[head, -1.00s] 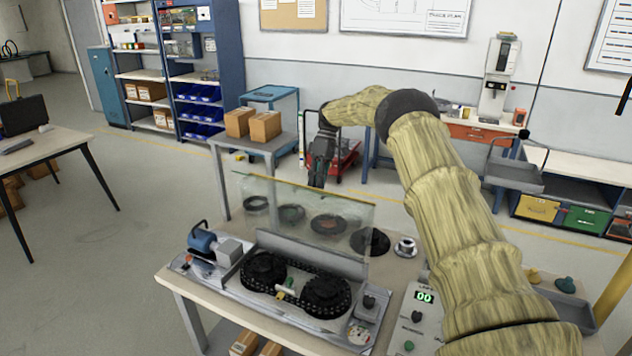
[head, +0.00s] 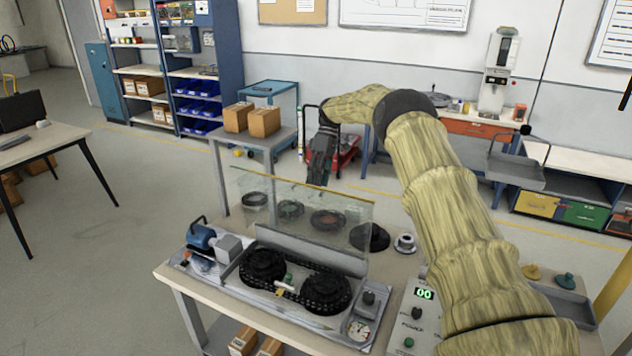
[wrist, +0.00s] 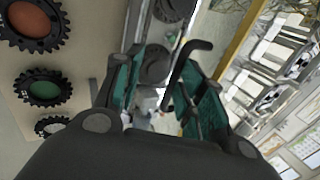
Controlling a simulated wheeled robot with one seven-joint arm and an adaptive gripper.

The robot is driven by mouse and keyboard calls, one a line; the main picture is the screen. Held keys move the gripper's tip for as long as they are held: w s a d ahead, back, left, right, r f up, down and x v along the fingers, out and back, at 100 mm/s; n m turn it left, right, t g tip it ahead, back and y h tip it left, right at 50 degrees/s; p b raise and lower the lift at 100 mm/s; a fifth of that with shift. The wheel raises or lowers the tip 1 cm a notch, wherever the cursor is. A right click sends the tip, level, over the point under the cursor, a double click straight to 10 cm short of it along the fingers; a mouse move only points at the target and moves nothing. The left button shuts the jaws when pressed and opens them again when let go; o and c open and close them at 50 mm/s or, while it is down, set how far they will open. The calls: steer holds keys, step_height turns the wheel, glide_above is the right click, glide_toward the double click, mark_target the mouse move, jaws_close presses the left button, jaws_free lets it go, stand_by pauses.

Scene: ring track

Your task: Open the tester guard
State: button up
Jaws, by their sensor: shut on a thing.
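The tester (head: 285,285) stands on the bench, with a chain around two dark sprockets and a blue motor (head: 203,240) at its left end. Its guard (head: 303,228) is a clear panel that stands nearly upright along the tester's back side, so the sprockets are uncovered from the front. My gripper (head: 318,183) points down at the middle of the guard's top edge and is shut on it. In the wrist view my teal-padded fingers (wrist: 163,95) stand apart on either side of the hold; the clear panel is hard to make out between them.
Several loose sprockets (head: 370,238) and a grey spool (head: 405,243) lie behind the guard. A control box (head: 412,318) showing 00 is to the right. A side table with two cartons (head: 263,121) stands behind. Open floor lies to the left.

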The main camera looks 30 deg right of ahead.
steer(key=v, duration=0.6)
steer(key=shift+r, duration=0.15)
steer(key=shift+a+r, duration=0.1)
steer(key=shift+a, duration=0.05)
